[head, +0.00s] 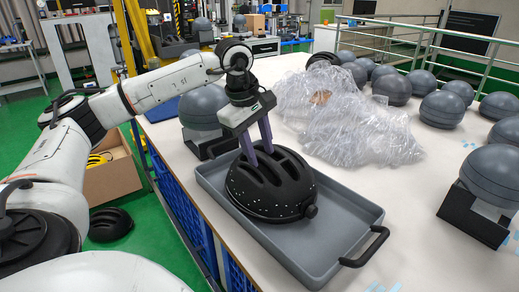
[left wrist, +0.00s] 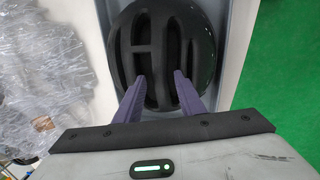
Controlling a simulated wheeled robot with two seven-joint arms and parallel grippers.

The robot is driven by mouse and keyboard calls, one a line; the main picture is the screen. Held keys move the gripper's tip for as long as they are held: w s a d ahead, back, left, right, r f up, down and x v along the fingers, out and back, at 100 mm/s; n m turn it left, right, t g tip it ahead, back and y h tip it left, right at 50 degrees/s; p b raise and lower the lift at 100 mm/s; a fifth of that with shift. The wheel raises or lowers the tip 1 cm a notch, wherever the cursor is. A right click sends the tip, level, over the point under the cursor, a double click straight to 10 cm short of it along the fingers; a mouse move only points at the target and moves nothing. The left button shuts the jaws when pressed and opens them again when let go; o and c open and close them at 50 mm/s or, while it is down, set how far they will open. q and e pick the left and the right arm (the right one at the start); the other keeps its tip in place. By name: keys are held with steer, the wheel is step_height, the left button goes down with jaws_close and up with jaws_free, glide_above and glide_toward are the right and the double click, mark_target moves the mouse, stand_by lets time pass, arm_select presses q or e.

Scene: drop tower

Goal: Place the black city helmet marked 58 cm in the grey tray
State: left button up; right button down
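A black helmet (head: 268,198) with long vents and small white specks sits dome up inside the grey tray (head: 325,263). No size mark can be read on it. The helmet also shows in the left wrist view (left wrist: 157,30). My left gripper (head: 261,158) reaches down onto the helmet from above. Its two purple fingers are apart, with their tips at vents on either side of a rib. I cannot tell whether they press on the rib or stand loose around it. My right gripper is not in view.
Crumpled clear wrap (head: 350,120) lies behind the tray. Grey head forms, one on a black stand (head: 470,216), stand at the right and back. A black tray handle (head: 366,249) sticks out at the front right.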

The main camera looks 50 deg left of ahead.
arm_select(q)
steer(key=p+v, duration=0.1)
steer(key=v, duration=1.1)
steer(key=shift+r+p, duration=0.15)
steer(key=shift+p, duration=0.25)
